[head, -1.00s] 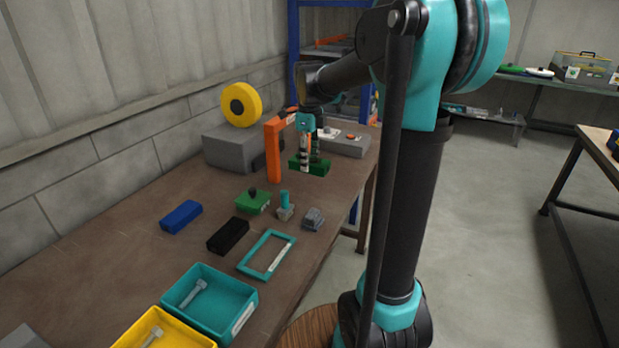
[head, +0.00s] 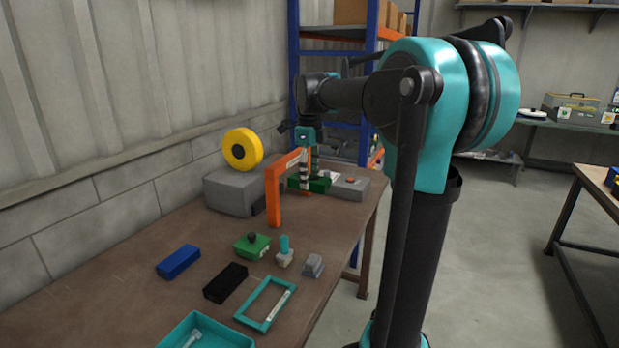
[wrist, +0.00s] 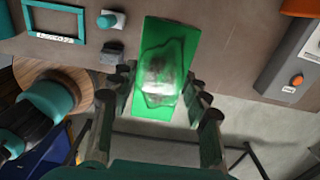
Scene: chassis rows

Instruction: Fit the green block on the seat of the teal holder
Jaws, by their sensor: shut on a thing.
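A flat green block (head: 320,186) is in my gripper (head: 309,180), beside the orange arch near the far end of the bench. In the wrist view the green block (wrist: 170,45) lies between the fingers of my gripper (wrist: 160,80), with a dark outline and a pale, blurred patch on its face. I cannot tell its exact height above the bench. The teal holder (head: 245,318) is an open rectangular frame with a pale label, lying on the bench nearer the camera. Its inside looks empty. Part of it shows at the upper left of the wrist view (wrist: 83,25).
An orange arch (head: 274,195) stands close left of the held block. A green knobbed block (head: 251,246), teal-knobbed piece (head: 284,255), grey piece (head: 313,265), black block (head: 225,283) and blue block (head: 178,262) lie around the holder.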

